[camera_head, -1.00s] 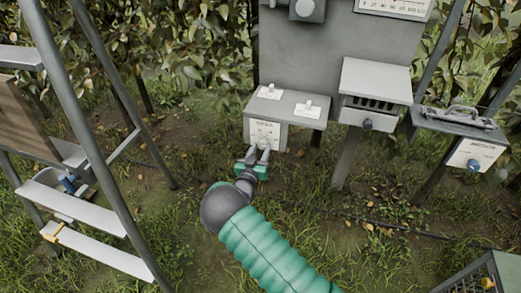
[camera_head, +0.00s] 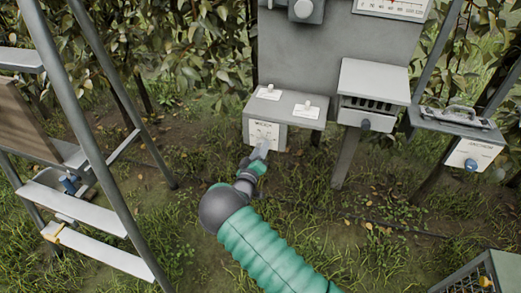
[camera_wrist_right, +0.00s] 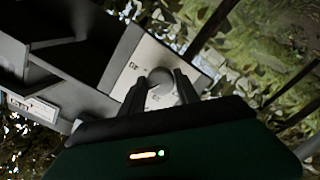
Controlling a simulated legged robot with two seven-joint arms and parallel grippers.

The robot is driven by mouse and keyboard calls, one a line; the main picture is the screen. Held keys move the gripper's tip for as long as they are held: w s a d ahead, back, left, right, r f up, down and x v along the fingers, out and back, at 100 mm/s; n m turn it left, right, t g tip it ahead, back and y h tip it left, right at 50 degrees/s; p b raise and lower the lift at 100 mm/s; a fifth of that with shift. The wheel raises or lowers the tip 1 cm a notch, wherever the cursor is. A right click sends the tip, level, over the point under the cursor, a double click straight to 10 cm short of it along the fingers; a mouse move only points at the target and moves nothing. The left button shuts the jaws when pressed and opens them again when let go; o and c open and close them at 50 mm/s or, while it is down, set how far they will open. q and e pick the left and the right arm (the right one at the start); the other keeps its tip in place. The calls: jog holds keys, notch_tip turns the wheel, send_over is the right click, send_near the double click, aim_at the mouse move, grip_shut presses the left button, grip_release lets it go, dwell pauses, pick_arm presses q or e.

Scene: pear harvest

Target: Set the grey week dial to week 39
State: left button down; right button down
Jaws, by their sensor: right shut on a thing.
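The grey week dial (camera_wrist_right: 160,88) is a round knob on the white front plate (camera_head: 264,131) of a small grey box (camera_head: 285,109). My right gripper (camera_head: 260,151) reaches up to this plate from below. In the right wrist view its two dark fingers (camera_wrist_right: 160,84) stand on either side of the dial and are shut on it. Printed marks show around the dial, but I cannot read which week it points at. In the head view the fingers mostly hide the dial. My left gripper is not in view.
Two small white switches stand on top of the box. A grey slotted box (camera_head: 374,83) with a dark knob and a box with a blue knob (camera_head: 471,165) stand to the right. A ladder (camera_head: 88,150) stands at the left. A crate (camera_head: 480,275) is at the lower right.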

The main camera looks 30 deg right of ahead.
jog(key=shift+w+a+n, duration=0.1)
jog(key=shift+a+n, duration=0.05)
jog(key=shift+n, duration=0.15)
jog(key=c, duration=1.3)
grip_release()
jog(key=shift+c, duration=0.2)
jog(key=o, duration=0.4)
jog(key=shift+o, duration=0.2)
